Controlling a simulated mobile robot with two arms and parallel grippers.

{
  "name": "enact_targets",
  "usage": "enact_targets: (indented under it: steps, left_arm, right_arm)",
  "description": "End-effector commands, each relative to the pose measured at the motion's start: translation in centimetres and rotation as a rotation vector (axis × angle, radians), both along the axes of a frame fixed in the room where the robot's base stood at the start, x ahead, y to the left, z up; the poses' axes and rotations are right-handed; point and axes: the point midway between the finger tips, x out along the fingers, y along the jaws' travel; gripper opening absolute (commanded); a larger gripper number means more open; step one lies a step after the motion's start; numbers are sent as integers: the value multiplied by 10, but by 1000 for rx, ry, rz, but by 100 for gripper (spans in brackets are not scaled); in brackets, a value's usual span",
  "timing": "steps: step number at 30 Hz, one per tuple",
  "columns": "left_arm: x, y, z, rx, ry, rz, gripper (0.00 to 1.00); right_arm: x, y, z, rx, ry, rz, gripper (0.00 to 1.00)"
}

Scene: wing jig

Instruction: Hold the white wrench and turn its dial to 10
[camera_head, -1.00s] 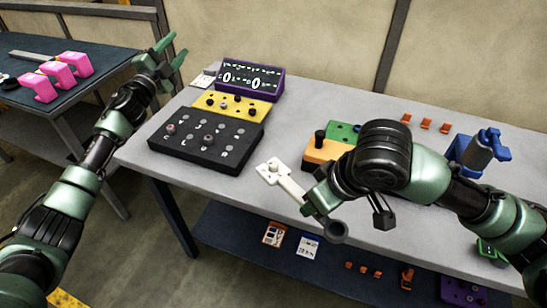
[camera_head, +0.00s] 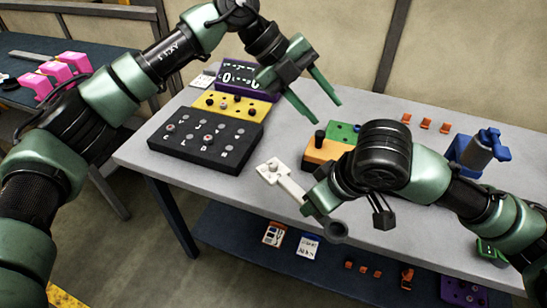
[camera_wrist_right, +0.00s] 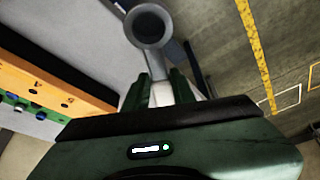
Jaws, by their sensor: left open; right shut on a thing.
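The white wrench (camera_head: 290,186) is held out over the front edge of the grey table, its squarish white head with a small knob (camera_head: 272,168) pointing up and left. My right gripper (camera_head: 316,202) is shut on its shaft. A dark grey round end (camera_head: 336,231) shows below that gripper, and also in the right wrist view (camera_wrist_right: 148,27), beyond the fingers (camera_wrist_right: 157,90). No dial number is readable. My left gripper (camera_head: 329,112) is open and empty, above and right of the wrench head, its fingers pointing down and right over the table.
A black knob panel (camera_head: 205,140), a yellow panel (camera_head: 232,106) and a purple-framed display (camera_head: 250,75) stand on the table's left. An orange block (camera_head: 325,152) and a green block (camera_head: 342,131) sit behind the wrench. A blue device (camera_head: 470,150) stands at the right.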

Motion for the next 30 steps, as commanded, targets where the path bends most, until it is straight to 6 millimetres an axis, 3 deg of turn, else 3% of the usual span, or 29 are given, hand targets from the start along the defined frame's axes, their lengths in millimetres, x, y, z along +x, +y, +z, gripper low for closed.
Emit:
enact_targets:
  steps: [4, 10, 17, 30]
  left_arm:
    - [-21, 34, -16, 398, 13, 30, 41]
    - [-27, 75, -15, 703, -1, 135, 41]
    - [-29, 86, -28, 771, -4, 165, 41]
    - [-30, 87, -109, 766, -1, 163, 41]
  right_arm:
    - [1, 0, 1, 2, -2, 0, 0]
    - [1, 0, 1, 3, -3, 0, 0]
    - [1, 0, 1, 3, -3, 0, 0]
    - [0, 0, 1, 2, -2, 0, 0]
